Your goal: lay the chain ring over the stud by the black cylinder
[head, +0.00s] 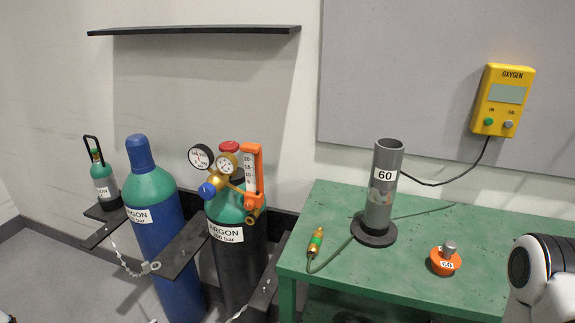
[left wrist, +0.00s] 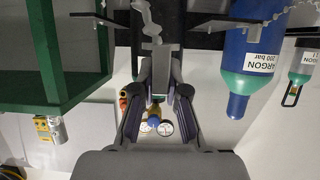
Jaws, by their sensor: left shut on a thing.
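The black cylinder (head: 235,265) with a green shoulder stands left of the green table in the head view. A dark bracket (head: 263,292) lies between it and the table; I cannot clearly make out a stud there. A grey chain (left wrist: 147,17) comes down to my left gripper (left wrist: 159,60) in the left wrist view. The gripper is shut on the chain's end, and the ring is mostly hidden between the fingers. A bit of chain (head: 238,314) shows at the head view's bottom edge. My left gripper is outside the head view, and my right gripper is in neither view.
The blue cylinder (head: 152,220) stands left, with its own chain (head: 125,262) and bracket (head: 185,247). A regulator with gauges (head: 215,170) tops the black cylinder. The green table (head: 330,265) holds a grey tube (head: 380,190) and an orange weight (head: 445,262).

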